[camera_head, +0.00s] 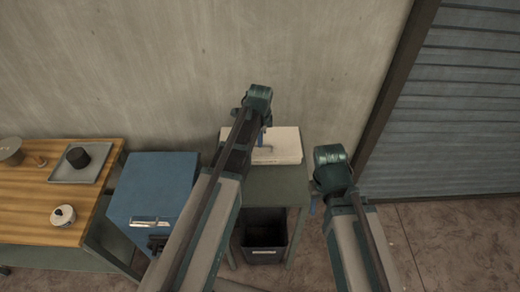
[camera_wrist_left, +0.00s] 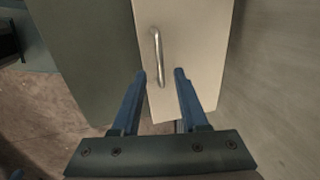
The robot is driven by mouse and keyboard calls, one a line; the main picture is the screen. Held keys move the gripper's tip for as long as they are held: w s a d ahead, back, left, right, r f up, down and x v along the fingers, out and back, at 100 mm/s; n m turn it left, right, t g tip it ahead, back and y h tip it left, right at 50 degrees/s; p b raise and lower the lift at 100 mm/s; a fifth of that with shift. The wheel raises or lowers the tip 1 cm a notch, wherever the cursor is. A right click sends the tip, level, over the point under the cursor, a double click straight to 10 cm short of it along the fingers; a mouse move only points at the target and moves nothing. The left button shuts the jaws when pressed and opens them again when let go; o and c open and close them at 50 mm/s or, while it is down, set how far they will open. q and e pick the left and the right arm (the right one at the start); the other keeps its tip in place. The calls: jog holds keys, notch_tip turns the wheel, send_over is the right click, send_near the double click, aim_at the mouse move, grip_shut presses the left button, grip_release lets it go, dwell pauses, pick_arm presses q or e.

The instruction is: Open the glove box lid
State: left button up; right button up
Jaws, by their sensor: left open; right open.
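The glove box (camera_head: 286,145) is a flat white box on a small green-grey table (camera_head: 285,188) against the wall. In the left wrist view its pale lid (camera_wrist_left: 190,40) carries a silver bar handle (camera_wrist_left: 158,57). My left gripper (camera_head: 262,138) is over the box. In the left wrist view its two blue fingers (camera_wrist_left: 160,74) are open, with the lower end of the handle appearing between their tips; I cannot tell whether they touch it. The lid looks shut. My right gripper (camera_head: 313,206) hangs to the right of the table, mostly hidden by its arm, apart from the box.
A blue cabinet (camera_head: 150,185) stands left of the table. Further left is a wooden workbench (camera_head: 30,195) with a tray (camera_head: 95,172), a dark pot (camera_head: 77,157) and a white lidded pot (camera_head: 62,215). A black bin (camera_head: 264,253) is under the table. Floor at right is clear.

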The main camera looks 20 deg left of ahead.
pick_arm(q)
jog(key=shift+w+a+f+b, duration=0.1)
jog(key=shift+w+f+b, duration=0.1)
jog(key=shift+f+b, duration=0.7)
jog(key=shift+w+f+b, duration=0.2)
jog(key=shift+f+b, duration=0.35)
jog(key=shift+f, duration=0.5)
grip_shut()
